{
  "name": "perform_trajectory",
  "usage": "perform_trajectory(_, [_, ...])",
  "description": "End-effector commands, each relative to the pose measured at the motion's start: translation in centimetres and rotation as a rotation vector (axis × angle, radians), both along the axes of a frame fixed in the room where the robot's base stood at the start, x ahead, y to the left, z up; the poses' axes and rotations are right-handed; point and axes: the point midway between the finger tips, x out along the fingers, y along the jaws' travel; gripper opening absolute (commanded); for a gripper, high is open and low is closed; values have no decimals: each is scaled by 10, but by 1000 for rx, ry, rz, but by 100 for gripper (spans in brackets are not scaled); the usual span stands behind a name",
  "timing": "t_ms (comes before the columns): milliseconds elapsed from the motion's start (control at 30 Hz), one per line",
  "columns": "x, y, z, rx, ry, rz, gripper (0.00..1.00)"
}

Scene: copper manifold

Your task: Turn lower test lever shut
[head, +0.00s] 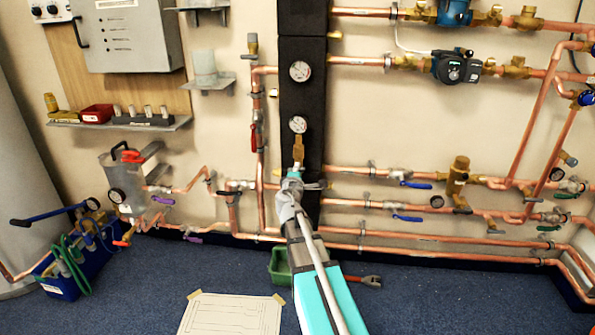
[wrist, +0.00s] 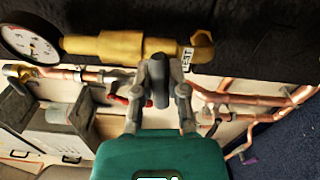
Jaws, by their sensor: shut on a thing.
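The lower test lever (wrist: 157,80) is a dark grey handle on a brass valve body (wrist: 105,45) in the wrist view. A white tag reading TEST (wrist: 187,58) sits beside it. My gripper (wrist: 158,92) is shut on the lever, one finger on each side. In the head view my gripper (head: 291,186) is at the black wall panel, just below the brass fitting (head: 298,152) under the lower gauge (head: 298,124). The gripper hides the lever there. The gauge also shows at the upper left of the wrist view (wrist: 30,44).
Copper pipes (head: 400,206) run left and right of the panel, with blue-handled valves (head: 408,218). A red-handled valve (head: 254,136) is on the left riser. A green bin (head: 279,267) and a red-handled tool (head: 364,281) lie on the floor below my arm.

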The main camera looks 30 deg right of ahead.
Motion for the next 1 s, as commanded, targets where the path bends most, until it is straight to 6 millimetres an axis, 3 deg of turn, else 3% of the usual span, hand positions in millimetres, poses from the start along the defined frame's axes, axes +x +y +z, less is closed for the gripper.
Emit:
perform_trajectory(400, [1, 0, -1, 167, -112, 0, 0])
perform_trajectory(867, [1, -1, -1, 182, -123, 0, 0])
perform_trajectory(900, [1, -1, -1, 182, -123, 0, 25])
perform_trajectory(1000, [1, -1, -1, 182, -122, 0, 43])
